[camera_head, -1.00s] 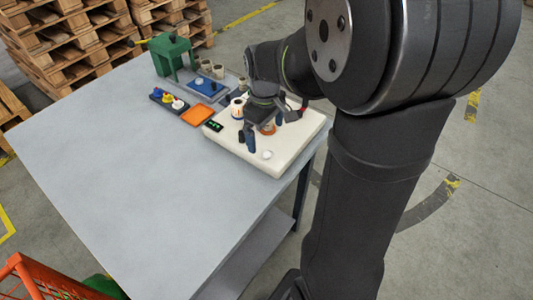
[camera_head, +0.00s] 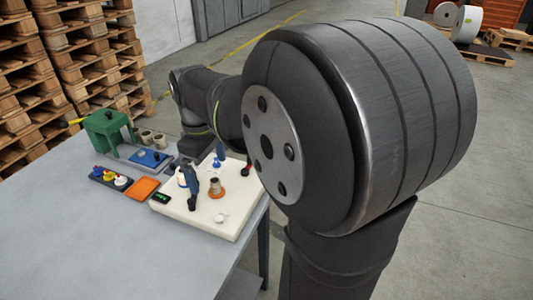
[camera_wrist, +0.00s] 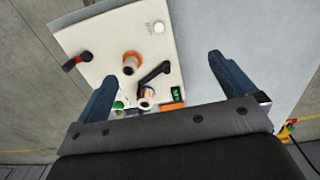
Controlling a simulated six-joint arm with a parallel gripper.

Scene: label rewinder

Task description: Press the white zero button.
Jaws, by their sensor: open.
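The white round button (camera_head: 221,217) sits on the near right corner of the cream machine plate (camera_head: 229,232). It also shows in the wrist view (camera_wrist: 158,27), at the top of the plate. My gripper (camera_head: 205,168) is above the plate, toward its far side, apart from the button. In the wrist view my gripper (camera_wrist: 160,70) has its two blue fingers spread wide, with nothing between the tips. A small green-lit display (camera_head: 162,197) is at the plate's left edge; it also shows in the wrist view (camera_wrist: 177,92).
An orange-based spindle (camera_head: 215,188), a black crank arm (camera_wrist: 155,73) and a red-knobbed lever (camera_wrist: 77,62) stand up from the plate. An orange tray (camera_head: 141,189), a rack of coloured pieces (camera_head: 110,179) and a green stand (camera_head: 107,128) are left. The near table (camera_head: 80,245) is clear.

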